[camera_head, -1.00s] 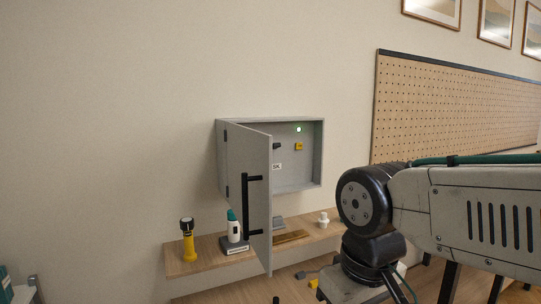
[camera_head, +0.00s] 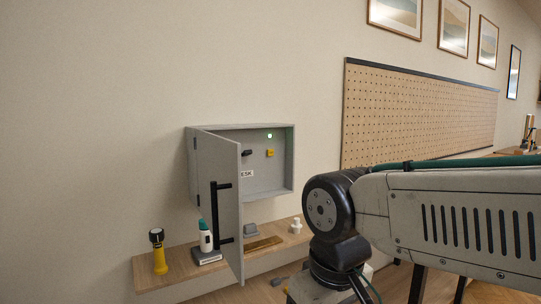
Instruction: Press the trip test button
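A grey wall cabinet (camera_head: 290,160) hangs with its door (camera_head: 222,185) swung open toward me on the left. The door has a black bar handle (camera_head: 220,212). Inside on the back panel are a green lit lamp (camera_head: 269,136), a small yellow square part (camera_head: 270,153) that may be the trip test button, and a black knob or switch (camera_head: 246,153). A white label (camera_head: 247,174), partly hidden by the door, reads "ESK". My arm fills the lower right, and its gripper is not in view.
A wooden shelf (camera_head: 140,275) runs below the cabinet. It bears a yellow flashlight (camera_head: 158,252), a white and teal bottle-like tool on a grey base (camera_head: 206,240), and a white fitting (camera_head: 296,226). A pegboard (camera_head: 420,115) hangs at right. The wall left of the cabinet is bare.

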